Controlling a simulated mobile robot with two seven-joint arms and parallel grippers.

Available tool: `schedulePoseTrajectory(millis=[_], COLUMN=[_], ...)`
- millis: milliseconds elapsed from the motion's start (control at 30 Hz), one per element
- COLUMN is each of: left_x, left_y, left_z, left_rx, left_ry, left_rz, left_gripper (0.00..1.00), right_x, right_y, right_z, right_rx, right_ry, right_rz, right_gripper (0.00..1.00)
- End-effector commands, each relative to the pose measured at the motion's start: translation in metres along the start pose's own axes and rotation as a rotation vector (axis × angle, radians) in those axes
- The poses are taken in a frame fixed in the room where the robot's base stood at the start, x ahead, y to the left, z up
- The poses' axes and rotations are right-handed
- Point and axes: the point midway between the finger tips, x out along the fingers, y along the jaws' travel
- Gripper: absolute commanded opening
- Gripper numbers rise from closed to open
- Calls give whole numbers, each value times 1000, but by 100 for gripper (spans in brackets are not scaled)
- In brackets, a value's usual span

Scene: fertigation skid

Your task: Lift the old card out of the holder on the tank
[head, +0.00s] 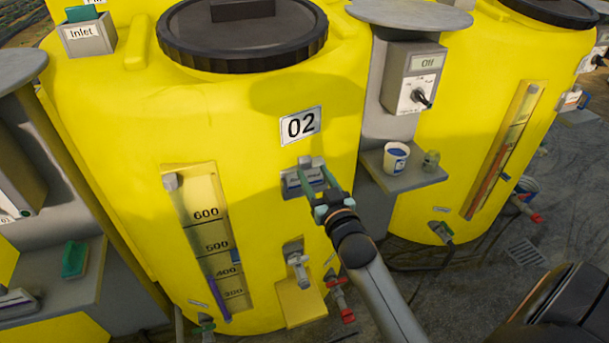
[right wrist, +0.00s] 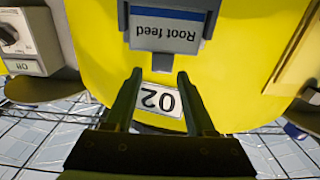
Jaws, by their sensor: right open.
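The holder (head: 291,190) is a small grey frame on the front of the yellow tank (head: 120,150), below the 02 plate (head: 300,124). A card (right wrist: 166,31) with a white label reading "Root feed" sits in the holder and appears upside down in the right wrist view. A small grey tab (head: 304,162) shows at the holder's upper edge. My right gripper (head: 316,176) is at the holder's right side in the head view. In the right wrist view its two fingers (right wrist: 160,75) are apart with nothing between them, short of the card. My left gripper is not in view.
Below the holder are a tap (head: 297,262) and a red-handled valve (head: 338,292). A level gauge (head: 212,240) is to the left. A grey shelf (head: 420,178) with a small cup (head: 396,158) stands to the right, under a control box (head: 412,80).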

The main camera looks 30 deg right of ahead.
Motion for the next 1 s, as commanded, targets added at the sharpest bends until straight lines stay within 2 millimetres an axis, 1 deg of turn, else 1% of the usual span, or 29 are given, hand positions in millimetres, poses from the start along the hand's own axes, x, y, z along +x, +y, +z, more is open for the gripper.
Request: schedulePoseTrajectory(millis=[67, 267, 400, 500, 733, 1000], left_x=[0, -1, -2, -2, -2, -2], left_y=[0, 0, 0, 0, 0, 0], left_z=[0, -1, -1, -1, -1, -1], left_rx=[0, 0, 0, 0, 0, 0], left_ry=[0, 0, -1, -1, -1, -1], left_rz=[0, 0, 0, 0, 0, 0], left_gripper=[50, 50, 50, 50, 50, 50], right_x=[5, 30, 46, 51, 52, 51], right_y=[-1, -3, -3, -3, -4, -4], right_z=[1, 8, 8, 8, 9, 9], right_rx=[0, 0, -2, -2, -2, -1], right_ry=[0, 1, 1, 1, 0, 0], right_rz=[0, 0, -1, -1, -2, -1], right_gripper=[55, 55, 55, 55, 55, 25])
